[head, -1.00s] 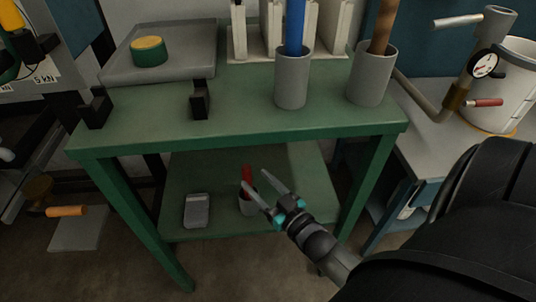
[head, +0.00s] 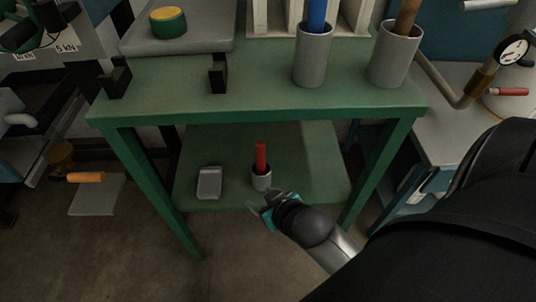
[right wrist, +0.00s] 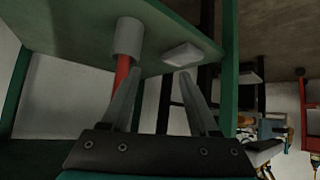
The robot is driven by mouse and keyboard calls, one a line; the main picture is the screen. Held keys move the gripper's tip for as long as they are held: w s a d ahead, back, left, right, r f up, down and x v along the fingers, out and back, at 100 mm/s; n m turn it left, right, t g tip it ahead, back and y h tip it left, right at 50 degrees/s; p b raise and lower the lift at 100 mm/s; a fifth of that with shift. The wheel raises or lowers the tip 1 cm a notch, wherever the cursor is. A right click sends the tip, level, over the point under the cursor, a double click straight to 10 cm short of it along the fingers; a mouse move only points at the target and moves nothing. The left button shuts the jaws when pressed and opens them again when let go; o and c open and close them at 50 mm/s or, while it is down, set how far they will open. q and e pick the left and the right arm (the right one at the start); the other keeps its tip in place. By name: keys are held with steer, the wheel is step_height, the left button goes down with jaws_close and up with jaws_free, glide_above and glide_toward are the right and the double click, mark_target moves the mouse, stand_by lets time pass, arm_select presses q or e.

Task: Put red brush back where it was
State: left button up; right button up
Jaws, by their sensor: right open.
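The red brush (head: 261,156) stands upright in a small grey cup (head: 261,179) on the lower shelf of the green table. In the right wrist view the brush (right wrist: 122,72) sticks out of the cup (right wrist: 128,38), just beyond and left of the fingers. My right gripper (head: 256,206) is open and empty, in front of the lower shelf, a little nearer to me than the cup. In the right wrist view its two fingers (right wrist: 158,88) are spread apart with nothing between them. My left gripper is not in view.
A light grey box (head: 209,182) lies on the lower shelf left of the cup. The table top (head: 270,103) overhangs this shelf and carries two grey holders, one with a blue rod (head: 317,15). Table legs (head: 372,175) bound the shelf. The shelf right of the cup is clear.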

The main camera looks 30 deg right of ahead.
steer(key=s+a+r+n+g, duration=0.1)
steer(key=s+a+g, duration=0.3)
steer(key=s, duration=0.4)
steer(key=shift+s+a+r+g+y, duration=0.2)
steer(key=shift+s+r+g+y, duration=0.15)
steer(key=shift+g, duration=0.15)
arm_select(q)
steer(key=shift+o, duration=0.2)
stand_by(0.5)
